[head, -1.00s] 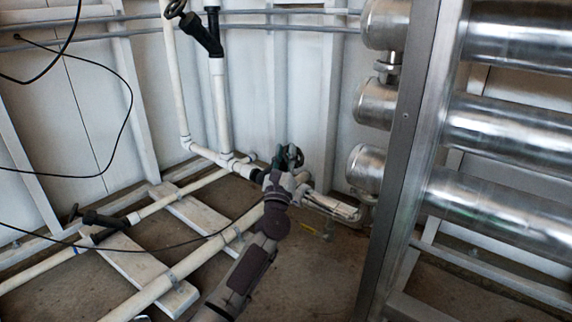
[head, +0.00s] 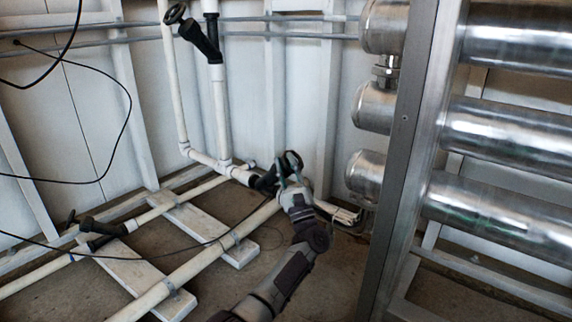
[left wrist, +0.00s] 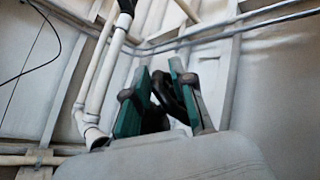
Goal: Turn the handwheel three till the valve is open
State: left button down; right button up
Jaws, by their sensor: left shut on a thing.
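A black handwheel (head: 293,160) stands on a black valve body (head: 265,182) in the white pipe run, near the middle of the head view. My left gripper (head: 287,174) is at this wheel, its arm reaching up from the bottom. In the left wrist view, the two green-padded fingers (left wrist: 160,92) stand on either side of the dark wheel (left wrist: 167,92), shut on its rim. The fingers and palm hide part of the wheel and valve. No number label is readable, and I cannot tell how far the valve is open. My right gripper is out of view.
Another black handwheel valve (head: 205,42) is at the top left, and one (head: 103,230) is low at the left. White pipes (head: 215,258) run along the floor on planks. A metal frame post (head: 400,150) and large steel cylinders (head: 515,125) stand at right. Black cables hang at left.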

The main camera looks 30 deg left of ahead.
pick_arm(q)
jog(key=shift+s+a+f, duration=0.1)
jog(key=shift+a+f, duration=0.1)
jog(key=c, duration=1.1)
grip_release()
jog(key=shift+a, duration=0.1)
jog(key=shift+c, duration=0.2)
jog(key=shift+d+f, duration=0.1)
jog(key=shift+d, duration=0.2)
jog(key=v, duration=1.1)
jog(key=shift+s+d+f, duration=0.15)
jog(key=shift+s+f, duration=0.05)
jog(key=shift+f, duration=0.05)
